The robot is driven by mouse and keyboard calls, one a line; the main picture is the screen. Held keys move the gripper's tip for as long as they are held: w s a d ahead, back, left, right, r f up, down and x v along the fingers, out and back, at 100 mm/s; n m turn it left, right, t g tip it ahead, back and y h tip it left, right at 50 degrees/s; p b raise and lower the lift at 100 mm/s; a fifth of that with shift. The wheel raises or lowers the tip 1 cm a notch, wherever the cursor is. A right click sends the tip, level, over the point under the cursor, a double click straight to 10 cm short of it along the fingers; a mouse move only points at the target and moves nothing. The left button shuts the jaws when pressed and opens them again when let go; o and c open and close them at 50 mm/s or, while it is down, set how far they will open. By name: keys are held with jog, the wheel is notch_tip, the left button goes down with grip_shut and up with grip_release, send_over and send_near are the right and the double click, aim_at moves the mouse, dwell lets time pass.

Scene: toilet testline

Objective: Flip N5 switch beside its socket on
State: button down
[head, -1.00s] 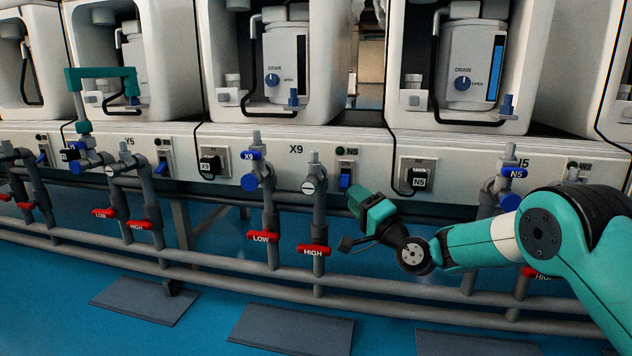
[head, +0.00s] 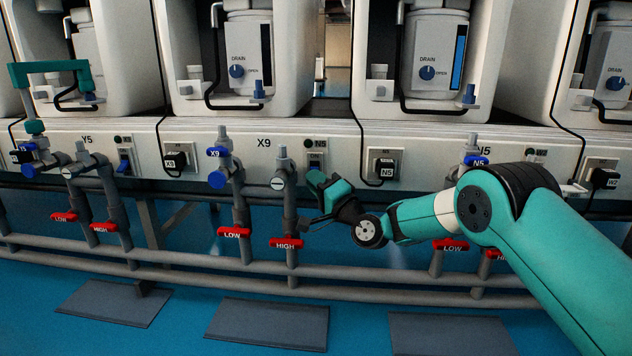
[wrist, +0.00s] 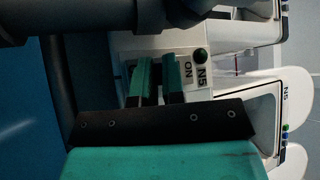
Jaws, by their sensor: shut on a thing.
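The N5 switch plate (head: 315,157) sits under a dark round indicator and an N5 label on the white bench front, left of the N5 socket with its black plug (head: 386,167). My gripper (head: 317,179) is at the plate's lower part and hides the switch's blue lever. In the wrist view my gripper's two teal fingers (wrist: 158,76) reach to the plate, beside the ON mark (wrist: 187,70) and the N5 label (wrist: 201,76). They are shut on the switch, with a narrow gap showing between them. The lever's position is hidden.
Grey pipes with a red HIGH handle (head: 286,243) and a red LOW handle (head: 232,232) stand left of my gripper. A vertical pipe (head: 282,180) is close beside it. Another pipe with a blue N5 tag (head: 477,161) stands to the right.

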jog(key=shift+r, duration=0.15)
jog(key=p, duration=0.2)
jog(key=shift+r+m+h+p, duration=0.3)
jog(key=shift+p, duration=0.05)
notch_tip(320, 180, up, 2)
jog(key=m+g+h+p, duration=0.1)
jog(key=m+p, duration=0.1)
jog(key=p, duration=0.5)
jog(key=m+g+h+p, duration=0.2)
jog(key=m+p, duration=0.1)
jog(key=p, duration=0.4)
jog(key=m+g+h+p, duration=0.2)
jog(key=p, duration=0.5)
jog(key=shift+r+m+p, duration=0.25)
jog(key=shift+m+p, duration=0.05)
jog(key=shift+p, duration=0.05)
jog(key=c, duration=1.2)
grip_release()
